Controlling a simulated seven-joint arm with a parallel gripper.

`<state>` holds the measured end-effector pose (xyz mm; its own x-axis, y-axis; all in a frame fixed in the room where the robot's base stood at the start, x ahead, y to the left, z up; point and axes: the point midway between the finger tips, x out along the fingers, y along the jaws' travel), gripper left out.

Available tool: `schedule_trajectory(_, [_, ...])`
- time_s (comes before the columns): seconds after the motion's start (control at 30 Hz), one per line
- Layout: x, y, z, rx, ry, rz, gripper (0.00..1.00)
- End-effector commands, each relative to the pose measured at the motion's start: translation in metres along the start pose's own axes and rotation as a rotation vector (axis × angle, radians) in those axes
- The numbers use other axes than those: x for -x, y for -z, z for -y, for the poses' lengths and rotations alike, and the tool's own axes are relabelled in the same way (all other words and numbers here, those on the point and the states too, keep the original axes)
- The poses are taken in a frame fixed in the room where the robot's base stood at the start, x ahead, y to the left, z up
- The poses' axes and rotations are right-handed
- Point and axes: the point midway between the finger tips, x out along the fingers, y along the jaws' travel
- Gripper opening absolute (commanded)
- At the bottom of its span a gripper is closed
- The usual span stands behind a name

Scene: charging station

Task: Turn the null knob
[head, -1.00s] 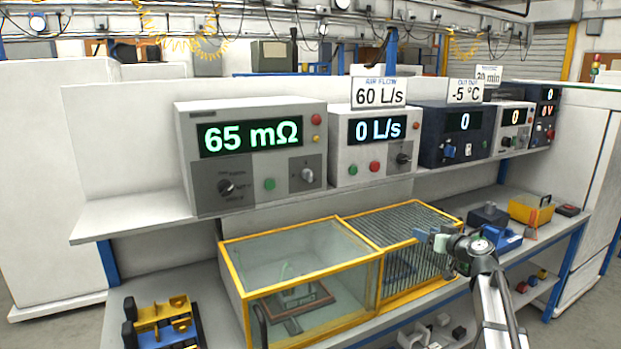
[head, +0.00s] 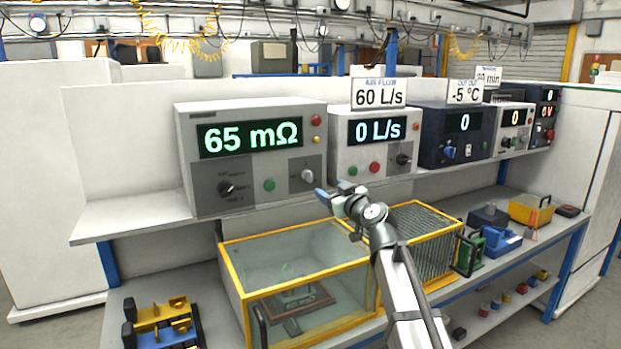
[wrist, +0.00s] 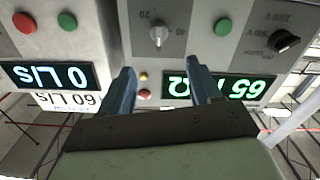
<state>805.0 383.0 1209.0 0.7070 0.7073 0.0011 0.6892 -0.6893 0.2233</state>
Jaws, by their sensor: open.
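A white meter (head: 250,112) reads 65 mΩ. On its right grey panel is a small silver knob (head: 307,175); it also shows upside down in the wrist view (wrist: 158,36), with a scale marked 20 and 40. On its left panel is a black selector knob (head: 226,187). I cannot read the word "null" at either knob. My gripper (head: 334,191) is open and empty, just right of and below the silver knob in the head view. In the wrist view the blue fingers (wrist: 161,78) are spread apart, with the silver knob beyond and between them, not touched.
The green button (head: 269,185) is left of the silver knob. The air flow meter (head: 374,130), reading 0 L/s, stands close on the right. The shelf edge (head: 125,227) runs below the meters. A yellow-framed glass box (head: 232,290) stands under my arm.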

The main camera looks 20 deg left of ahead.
Motion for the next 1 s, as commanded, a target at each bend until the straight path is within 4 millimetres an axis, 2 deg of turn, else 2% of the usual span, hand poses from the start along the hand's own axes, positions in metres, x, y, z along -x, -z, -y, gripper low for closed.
schedule_trajectory(0.27, [-0.029,0.0,-0.001,-0.001,0.001,0.001,0.63])
schedule_trajectory(0.8, [-0.12,-0.001,-0.002,-0.001,0.0,0.003,0.63])
schedule_trajectory(1.0, [-0.134,-0.001,-0.001,-0.001,-0.001,0.002,0.63])
